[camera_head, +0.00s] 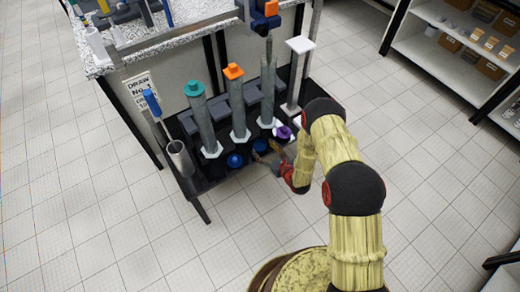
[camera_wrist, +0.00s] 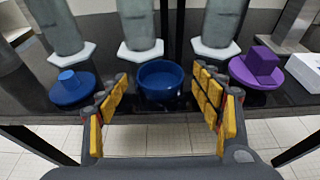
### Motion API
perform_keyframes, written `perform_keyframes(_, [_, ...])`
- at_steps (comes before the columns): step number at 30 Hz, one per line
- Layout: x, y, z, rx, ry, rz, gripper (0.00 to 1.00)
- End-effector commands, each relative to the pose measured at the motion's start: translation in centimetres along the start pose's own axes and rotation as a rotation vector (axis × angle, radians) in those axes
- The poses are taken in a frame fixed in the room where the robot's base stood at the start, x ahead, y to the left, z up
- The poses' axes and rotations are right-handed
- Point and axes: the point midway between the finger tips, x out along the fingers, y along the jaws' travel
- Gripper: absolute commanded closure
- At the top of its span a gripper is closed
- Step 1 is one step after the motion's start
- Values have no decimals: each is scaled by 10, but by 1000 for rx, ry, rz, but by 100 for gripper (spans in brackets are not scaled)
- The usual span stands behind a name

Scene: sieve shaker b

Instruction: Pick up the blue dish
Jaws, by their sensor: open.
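The blue dish (camera_wrist: 160,92) is a small round open bowl on the dark shelf, in the middle of the wrist view. In the head view the dish (camera_head: 260,145) is partly hidden by my gripper (camera_head: 267,153). My gripper (camera_wrist: 163,97) is open, with one yellow-padded finger to the left of the dish and one to the right. The dish appears just beyond or between the fingertips; I cannot tell whether they touch it. Nothing is held.
A blue knobbed lid (camera_wrist: 72,92) lies left of the dish, and a purple knobbed one (camera_wrist: 257,70) lies right. Grey columns on white hexagonal bases (camera_wrist: 140,50) stand close behind. A white block (camera_wrist: 304,72) is at far right. The shelf's front edge is near.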

Motion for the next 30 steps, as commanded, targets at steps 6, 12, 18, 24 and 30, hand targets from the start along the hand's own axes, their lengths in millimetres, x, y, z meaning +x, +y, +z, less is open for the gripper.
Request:
perform_keyframes(6, [16, 0, -1, 1, 1, 0, 34])
perform_keyframes(12, [15, 0, 0, 1, 1, 0, 38])
perform_keyframes(18, [15, 0, 0, 1, 1, 0, 50])
perform_keyframes(24, [15, 0, 0, 1, 1, 0, 61])
perform_keyframes(30, [15, 0, 0, 1, 1, 0, 71])
